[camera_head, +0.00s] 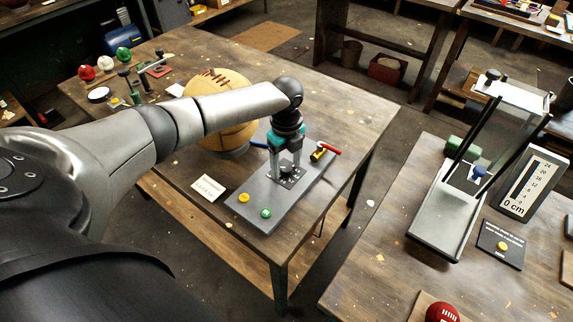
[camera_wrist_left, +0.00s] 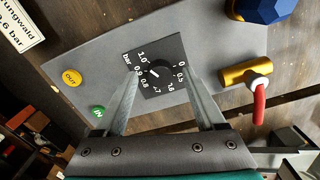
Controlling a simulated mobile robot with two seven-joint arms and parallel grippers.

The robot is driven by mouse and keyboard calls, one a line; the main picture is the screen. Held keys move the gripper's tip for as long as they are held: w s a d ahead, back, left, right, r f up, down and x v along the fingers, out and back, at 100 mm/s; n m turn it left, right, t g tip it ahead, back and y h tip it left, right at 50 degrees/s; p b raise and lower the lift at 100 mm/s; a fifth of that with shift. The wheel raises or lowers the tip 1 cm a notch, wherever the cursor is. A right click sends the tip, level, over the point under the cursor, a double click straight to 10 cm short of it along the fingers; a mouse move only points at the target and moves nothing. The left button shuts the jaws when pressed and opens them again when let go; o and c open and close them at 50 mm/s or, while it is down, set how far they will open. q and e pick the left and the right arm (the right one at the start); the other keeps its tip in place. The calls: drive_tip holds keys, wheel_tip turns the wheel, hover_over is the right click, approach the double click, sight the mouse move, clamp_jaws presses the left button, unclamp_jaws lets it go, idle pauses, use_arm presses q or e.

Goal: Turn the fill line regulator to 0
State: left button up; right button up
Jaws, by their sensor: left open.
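The fill line regulator is a dark knob (camera_wrist_left: 159,70) on a square black dial plate (camera_wrist_left: 165,50) with white numbers from 0 to 1.0 and the word bar. In the head view the dial plate (camera_head: 289,179) sits on a grey panel (camera_head: 245,200) on the wooden table. My left gripper (camera_head: 285,174) points down over the dial. In the left wrist view its open fingers (camera_wrist_left: 163,74) reach to either side of the knob, with gaps visible. I cannot tell whether the fingertips touch the plate, nor exactly which number the knob points at.
The panel also carries a yellow OUT button (camera_wrist_left: 71,77), a green IN button (camera_wrist_left: 98,112) and a brass valve with a red handle (camera_head: 328,149). A large leather ball (camera_head: 228,135) stands behind my arm. A paper label (camera_head: 208,188) lies beside the panel. A second table (camera_head: 380,270) stands at right.

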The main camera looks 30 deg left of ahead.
use_arm(q)
drive_tip(key=shift+f, duration=0.2)
clamp_jaws()
idle(0.6)
